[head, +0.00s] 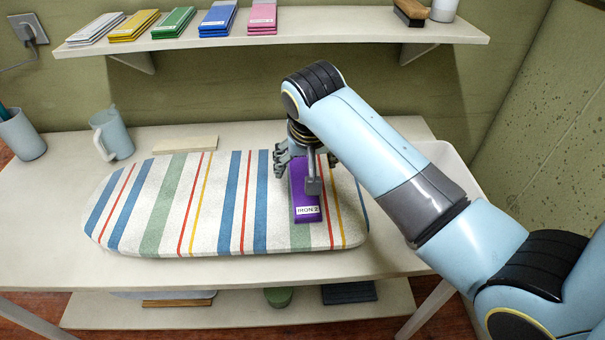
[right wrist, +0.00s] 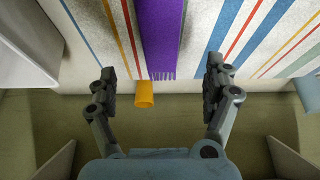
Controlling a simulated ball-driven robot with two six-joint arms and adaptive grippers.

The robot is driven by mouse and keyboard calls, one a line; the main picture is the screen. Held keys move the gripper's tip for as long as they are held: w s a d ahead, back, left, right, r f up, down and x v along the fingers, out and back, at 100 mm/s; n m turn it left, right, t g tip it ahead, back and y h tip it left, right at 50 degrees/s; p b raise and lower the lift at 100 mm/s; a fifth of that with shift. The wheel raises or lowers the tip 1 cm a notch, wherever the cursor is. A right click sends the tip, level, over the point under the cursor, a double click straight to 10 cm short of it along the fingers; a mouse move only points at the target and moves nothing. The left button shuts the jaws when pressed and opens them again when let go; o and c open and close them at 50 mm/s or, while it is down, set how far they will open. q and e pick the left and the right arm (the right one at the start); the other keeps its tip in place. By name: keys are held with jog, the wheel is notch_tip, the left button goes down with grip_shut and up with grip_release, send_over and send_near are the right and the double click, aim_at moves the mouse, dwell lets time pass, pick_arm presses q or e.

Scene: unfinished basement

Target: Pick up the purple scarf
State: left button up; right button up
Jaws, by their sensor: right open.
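The purple scarf (head: 304,197) lies flat and folded long on the striped ironing board (head: 210,215), right of its middle, with a white label reading "IRON 2" on its near end. My left gripper is out of view.
A small orange-yellow object (right wrist: 145,93) lies beside the fringe, at the board's edge. A blue mug (head: 112,134), a cup (head: 21,135) and a pale wooden strip (head: 186,144) stand left and behind. A white bin (head: 446,157) is right, partly behind my arm. A shelf (head: 350,25) hangs above.

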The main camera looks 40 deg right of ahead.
aim_at(303, 179)
jog(key=shift+x, duration=1.15)
jog(key=shift+w+d+f, duration=0.1)
jog(key=shift+w+f, duration=0.05)
jog(key=shift+f, duration=0.25)
jog(key=shift+w+f, duration=0.2)
jog(key=shift+f, duration=0.1)
jog(key=x, duration=0.3)
jog(key=shift+f, duration=0.25)
jog(key=shift+w+d+f, duration=0.15)
jog(key=shift+w+f, duration=0.1)
jog(key=shift+f, duration=0.15)
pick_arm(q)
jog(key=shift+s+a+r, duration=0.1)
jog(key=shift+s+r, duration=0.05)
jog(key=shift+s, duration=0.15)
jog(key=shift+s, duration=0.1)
pick_arm(e)
jog(key=shift+c, duration=0.2)
